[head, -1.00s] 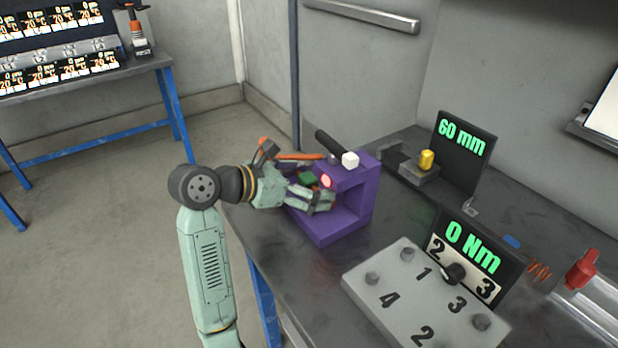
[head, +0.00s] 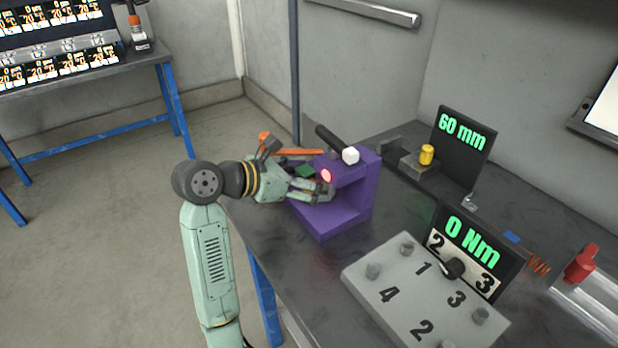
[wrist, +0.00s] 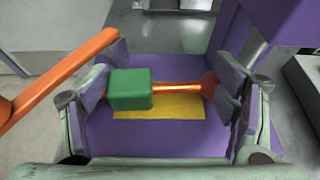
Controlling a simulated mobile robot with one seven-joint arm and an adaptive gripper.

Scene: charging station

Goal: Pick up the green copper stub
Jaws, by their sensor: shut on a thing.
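The green copper stub (wrist: 131,90) has a green block at its left end, a copper rod in the middle and a red flared right end. It lies crosswise between the fingers of my gripper (wrist: 173,88), which is shut on it end to end. In the head view, the green block (head: 305,170) shows partly behind my gripper (head: 322,186), at the open side of the purple fixture (head: 342,215). In the wrist view, the stub appears above a yellow patch (wrist: 160,106) on the purple floor; the gap is hard to judge.
An orange lever (head: 297,153) runs close beside my gripper. A black handle with a white end (head: 350,156) and a red light (head: 326,176) are on the fixture. The grey numbered box (head: 400,290) and the 60 mm display (head: 462,140) stand to the right.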

